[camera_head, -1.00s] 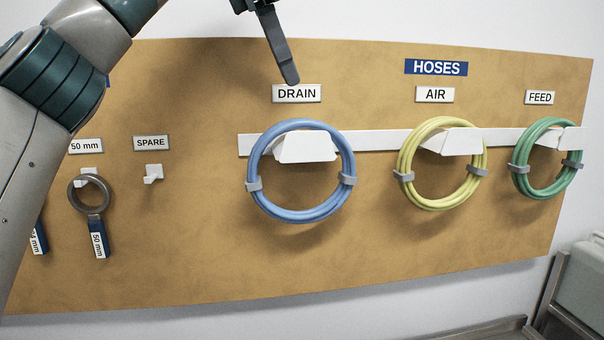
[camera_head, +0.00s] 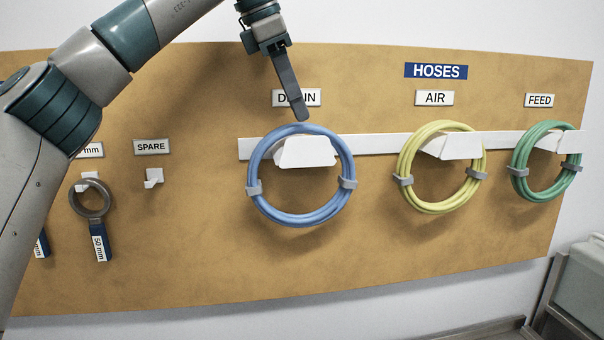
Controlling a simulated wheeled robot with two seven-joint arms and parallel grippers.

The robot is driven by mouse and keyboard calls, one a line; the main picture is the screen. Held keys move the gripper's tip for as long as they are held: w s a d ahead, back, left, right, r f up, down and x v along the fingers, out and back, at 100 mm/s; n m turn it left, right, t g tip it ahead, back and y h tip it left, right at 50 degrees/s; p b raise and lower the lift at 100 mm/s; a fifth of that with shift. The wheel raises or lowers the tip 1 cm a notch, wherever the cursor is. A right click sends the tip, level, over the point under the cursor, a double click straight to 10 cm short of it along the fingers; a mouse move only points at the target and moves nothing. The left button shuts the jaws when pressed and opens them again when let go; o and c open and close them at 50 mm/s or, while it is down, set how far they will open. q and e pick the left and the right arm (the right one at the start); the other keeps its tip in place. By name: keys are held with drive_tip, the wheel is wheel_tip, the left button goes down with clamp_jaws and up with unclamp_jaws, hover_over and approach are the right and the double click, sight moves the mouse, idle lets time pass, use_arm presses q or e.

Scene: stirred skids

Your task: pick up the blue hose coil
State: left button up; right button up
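The blue hose coil (camera_head: 300,221) hangs on a white holder (camera_head: 305,152) under the DRAIN label (camera_head: 313,98). It has a grey clip on each side. My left gripper (camera_head: 301,115) points down in front of the DRAIN label and partly covers it. Its fingertip shows just above the top of the blue coil; whether it touches cannot be told. The gripper is seen edge-on, so only one finger shows and its opening is hidden. My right gripper is out of the picture.
A yellow coil (camera_head: 435,209) hangs under AIR and a green coil (camera_head: 547,197) under FEED on the white rail (camera_head: 375,144). An empty hook (camera_head: 153,178) is under SPARE. A ring with a tag (camera_head: 100,242) hangs at left. The board between SPARE and the blue coil is bare.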

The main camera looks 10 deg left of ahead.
use_arm(q)
drive_tip(key=x, duration=0.1)
drive_tip(key=p+x, duration=0.1)
drive_tip(key=shift+w+a+f, duration=0.1)
drive_tip(key=shift+a+f, duration=0.05)
drive_tip(key=shift+f, duration=0.25)
drive_tip(key=shift+w+d+f, duration=0.15)
drive_tip(key=shift+d+f, duration=0.05)
drive_tip(key=shift+f, duration=0.25)
drive_tip(key=shift+r, duration=0.1)
clamp_jaws()
